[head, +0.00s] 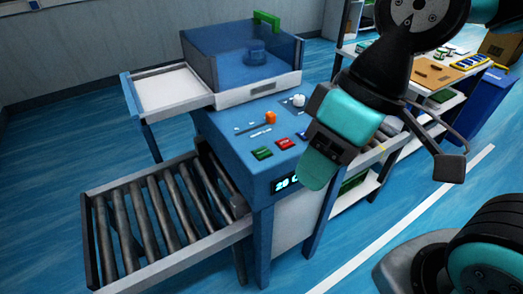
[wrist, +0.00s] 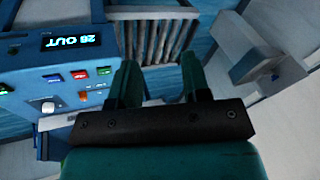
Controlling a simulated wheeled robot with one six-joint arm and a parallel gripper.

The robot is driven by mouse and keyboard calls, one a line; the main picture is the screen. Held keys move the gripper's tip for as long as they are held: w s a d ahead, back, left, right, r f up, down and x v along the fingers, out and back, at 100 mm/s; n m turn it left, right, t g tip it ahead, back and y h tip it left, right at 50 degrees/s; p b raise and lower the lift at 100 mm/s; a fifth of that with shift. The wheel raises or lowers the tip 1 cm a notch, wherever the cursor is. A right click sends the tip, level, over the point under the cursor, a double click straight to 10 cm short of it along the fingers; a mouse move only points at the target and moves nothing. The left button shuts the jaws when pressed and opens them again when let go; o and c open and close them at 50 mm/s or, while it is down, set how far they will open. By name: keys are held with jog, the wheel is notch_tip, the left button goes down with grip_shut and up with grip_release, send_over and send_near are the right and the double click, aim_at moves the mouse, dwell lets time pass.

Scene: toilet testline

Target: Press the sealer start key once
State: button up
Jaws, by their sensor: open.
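The blue sealer (head: 225,130) stands in the middle of the head view. Its sloping panel has a green key (head: 262,153), a red key (head: 284,143) and a blue key partly beside my gripper; their labels are too small to read. In the wrist view the green key (wrist: 104,70), red key (wrist: 79,74) and blue key (wrist: 53,78) lie left of my fingers. My gripper (head: 318,170) is open and empty, to the right of the keys in the head view. It covers part of the lit display (head: 286,185). The display (wrist: 70,42) also shows in the wrist view.
An orange lever (head: 270,118) and white knob (head: 298,100) stick up behind the keys. A clear blue cover (head: 243,55) with a green handle is at the back. A roller conveyor (head: 160,215) extends front left. A loaded shelf (head: 435,75) stands right.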

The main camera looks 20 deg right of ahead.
grip_shut()
dwell(1.4)
